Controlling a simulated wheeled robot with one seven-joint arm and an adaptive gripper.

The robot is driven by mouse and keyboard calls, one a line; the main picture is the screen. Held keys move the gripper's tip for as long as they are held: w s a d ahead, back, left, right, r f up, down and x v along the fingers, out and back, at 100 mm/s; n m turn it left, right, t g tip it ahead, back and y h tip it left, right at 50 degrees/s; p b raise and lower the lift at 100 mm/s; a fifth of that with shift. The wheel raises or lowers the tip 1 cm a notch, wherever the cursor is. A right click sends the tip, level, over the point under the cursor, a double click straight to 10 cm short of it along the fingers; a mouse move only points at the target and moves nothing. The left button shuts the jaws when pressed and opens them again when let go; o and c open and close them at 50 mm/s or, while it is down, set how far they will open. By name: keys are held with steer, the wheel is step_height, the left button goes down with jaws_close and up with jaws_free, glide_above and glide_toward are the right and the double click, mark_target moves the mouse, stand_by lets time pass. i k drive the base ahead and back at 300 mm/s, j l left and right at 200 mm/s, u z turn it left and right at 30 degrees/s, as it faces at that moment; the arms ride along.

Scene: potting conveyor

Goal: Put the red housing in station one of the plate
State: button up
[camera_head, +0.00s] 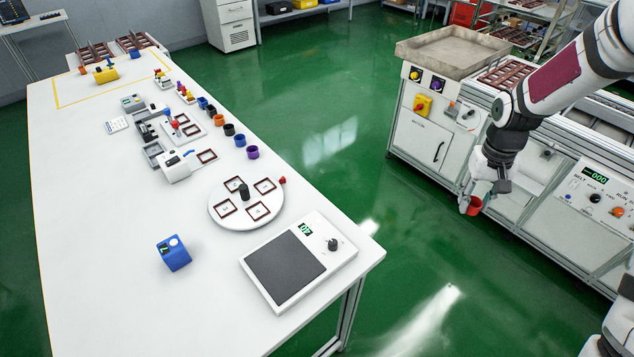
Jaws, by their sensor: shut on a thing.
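My gripper (480,193) is at the right, in front of the conveyor machine and well off the white table. It is shut on the red housing (474,206), a small red cup, and holds it in the air. The housing's far side is partly hidden by the fingers. The plate (226,222) is a round white disc on the table, with several square dark-red framed stations around a black centre knob (243,191). The stations look empty. Their markings are too small to read. A small red knob (282,180) is at the plate's right rim.
A scale (327,257) and a blue timer (173,253) stand near the plate. Several coloured cups, such as a purple one (252,152), line the table's right side. Green floor (400,240) lies open between table and conveyor machine (414,135).

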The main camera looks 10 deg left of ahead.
mark_target(264, 188)
steer(key=i+l+z, duration=0.9)
steer(key=i, duration=0.25)
steer(key=i+u, duration=0.3)
steer(key=i+l+u, duration=0.3)
steer(key=i, duration=0.15)
steer(key=i+l+u, duration=0.1)
steer(key=i+u, duration=0.4)
steer(key=u, duration=0.25)
steer(key=i+u, duration=0.2)
steer(key=u, duration=0.25)
steer(key=i+l+u, duration=0.1)
steer(key=u, duration=0.3)
steer(key=i+l+u, duration=0.2)
steer(key=u, duration=0.25)
steer(key=i+l+u, duration=0.1)
steer(key=i+u, duration=0.15)
steer(key=u, duration=0.15)
steer(key=i+l+u, duration=0.2)
steer(key=u, duration=0.2)
steer(key=i+l+u, duration=0.25)
steer(key=u, duration=0.15)
steer(key=i+l+u, duration=0.2)
steer(key=l+u, duration=0.2)
steer(key=i+l+u, duration=0.2)
steer(key=l, duration=0.15)
